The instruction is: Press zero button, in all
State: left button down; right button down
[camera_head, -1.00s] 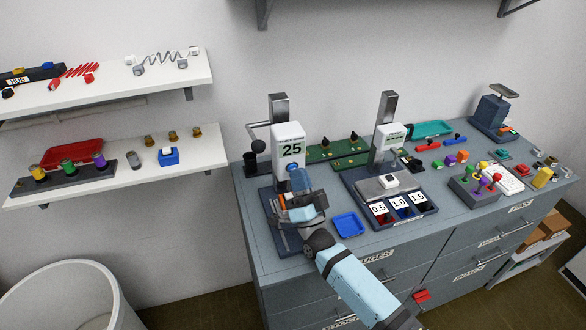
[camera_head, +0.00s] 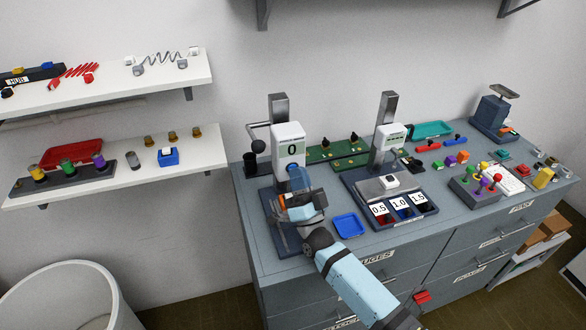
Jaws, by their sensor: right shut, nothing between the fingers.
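My right gripper (camera_head: 296,180) is shut and empty, right at the lower front of this gauge head. The blue part at the gauge's lower front is partly behind the gripper. The zero button itself cannot be made out, and I cannot tell whether the fingertips touch it. My left gripper is not in view.
A blue tray (camera_head: 348,226) lies right of my right gripper. A second test stand (camera_head: 389,140) with trays labelled 0.5, 1.0 and 1.5 stands further right. A black-knobbed lever (camera_head: 257,146) sticks out left of the gauge. Shelves (camera_head: 120,180) hang at the left.

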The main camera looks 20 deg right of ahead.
jog(key=shift+s, duration=0.75)
jog(key=s+p, duration=0.2)
jog(key=s, duration=0.3)
jog(key=shift+d, duration=0.1)
dwell(0.6)
